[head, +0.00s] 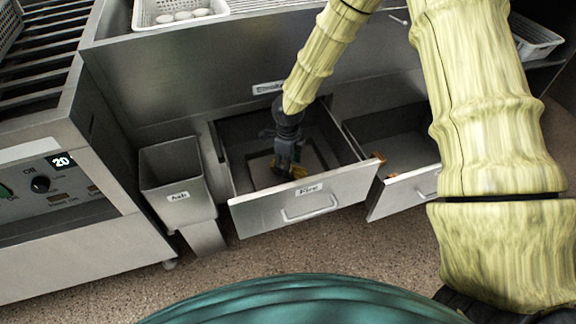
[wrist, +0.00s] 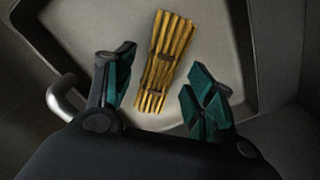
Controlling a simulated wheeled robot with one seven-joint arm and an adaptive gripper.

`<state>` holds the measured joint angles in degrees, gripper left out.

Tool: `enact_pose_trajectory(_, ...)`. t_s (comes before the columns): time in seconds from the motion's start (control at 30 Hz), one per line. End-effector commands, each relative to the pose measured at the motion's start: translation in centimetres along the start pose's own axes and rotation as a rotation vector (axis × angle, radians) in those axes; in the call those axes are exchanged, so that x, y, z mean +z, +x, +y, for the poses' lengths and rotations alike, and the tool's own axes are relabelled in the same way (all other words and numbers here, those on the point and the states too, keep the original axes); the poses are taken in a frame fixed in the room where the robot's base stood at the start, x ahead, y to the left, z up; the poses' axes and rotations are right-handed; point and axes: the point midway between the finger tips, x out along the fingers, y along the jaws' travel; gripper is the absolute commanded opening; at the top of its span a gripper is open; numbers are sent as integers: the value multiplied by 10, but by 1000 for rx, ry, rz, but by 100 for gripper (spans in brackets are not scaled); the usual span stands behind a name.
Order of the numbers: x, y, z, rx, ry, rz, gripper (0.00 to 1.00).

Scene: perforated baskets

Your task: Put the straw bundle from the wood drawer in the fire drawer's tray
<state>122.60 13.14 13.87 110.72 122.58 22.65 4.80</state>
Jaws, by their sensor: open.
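The straw bundle (wrist: 168,48), yellow stalks with dark bands, lies on the pale floor of the tray (wrist: 218,28) in the wrist view. In the head view a bit of the bundle (head: 299,171) shows beside my gripper (head: 287,165), inside the pulled-out fire drawer (head: 258,209). My gripper is open, its teal-padded fingers (wrist: 160,82) on either side of the bundle's near end, with gaps on both sides. The tray (head: 262,168) is partly hidden by my gripper. The drawer to the right (head: 388,204), likely the wood drawer, is also open; its label is not visible.
Small orange-brown pieces (head: 379,157) show at the right drawer's near left corner. An ash bin (head: 178,185) stands left of the fire drawer. A perforated basket (head: 178,11) with white round things sits on the top. The fire drawer's walls surround my gripper.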

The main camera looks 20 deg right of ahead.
Motion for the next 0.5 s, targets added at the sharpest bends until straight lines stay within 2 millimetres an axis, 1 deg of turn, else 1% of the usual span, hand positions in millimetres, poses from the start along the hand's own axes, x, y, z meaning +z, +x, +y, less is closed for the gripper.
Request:
enact_pose_trajectory(0.03, 1, -13, 0, 0, 0, -4, 55)
enact_pose_trajectory(0.2, 1, -45, -1, 0, 2, -4, 55)
enact_pose_trajectory(0.4, 0, -78, 0, 0, 1, -3, 55)
enact_pose_trajectory(0.5, 0, -89, 0, 0, 1, -2, 55)
